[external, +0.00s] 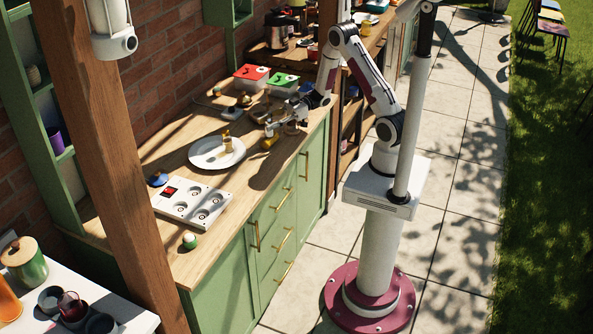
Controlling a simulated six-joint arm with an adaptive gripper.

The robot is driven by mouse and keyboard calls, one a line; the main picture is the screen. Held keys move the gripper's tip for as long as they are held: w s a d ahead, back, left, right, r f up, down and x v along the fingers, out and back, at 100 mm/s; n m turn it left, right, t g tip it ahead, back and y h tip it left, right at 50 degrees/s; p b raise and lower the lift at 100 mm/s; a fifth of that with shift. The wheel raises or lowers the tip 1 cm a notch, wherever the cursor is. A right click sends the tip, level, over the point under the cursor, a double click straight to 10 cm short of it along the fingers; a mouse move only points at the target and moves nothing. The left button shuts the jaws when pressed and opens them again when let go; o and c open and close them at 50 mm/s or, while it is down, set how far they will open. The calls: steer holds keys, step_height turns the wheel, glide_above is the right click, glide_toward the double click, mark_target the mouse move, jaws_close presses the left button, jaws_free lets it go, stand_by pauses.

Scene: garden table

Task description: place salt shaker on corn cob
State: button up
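My gripper (274,128) is low over the wooden counter, right of the white plate. Its fingers are small and partly merge with nearby items, so I cannot tell whether they are open or shut. A small yellow thing (268,143), possibly the corn cob, lies on the counter just below the gripper, close to the fingers. A small tan upright thing (228,144) stands on the white plate (205,158); I cannot tell whether it is the salt shaker. No salt shaker can be clearly made out at this size.
A white panel with round recesses (181,213) and a small green-and-white item (190,241) lie nearer on the wooden counter (264,183). Red-lidded (251,74) and green-lidded (284,82) containers stand behind my gripper. A wooden post (110,150) rises at left.

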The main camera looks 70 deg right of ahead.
steer(key=shift+r, duration=0.2)
stand_by(0.3)
steer(key=v, duration=1.2)
steer(key=shift+f, duration=0.1)
stand_by(0.6)
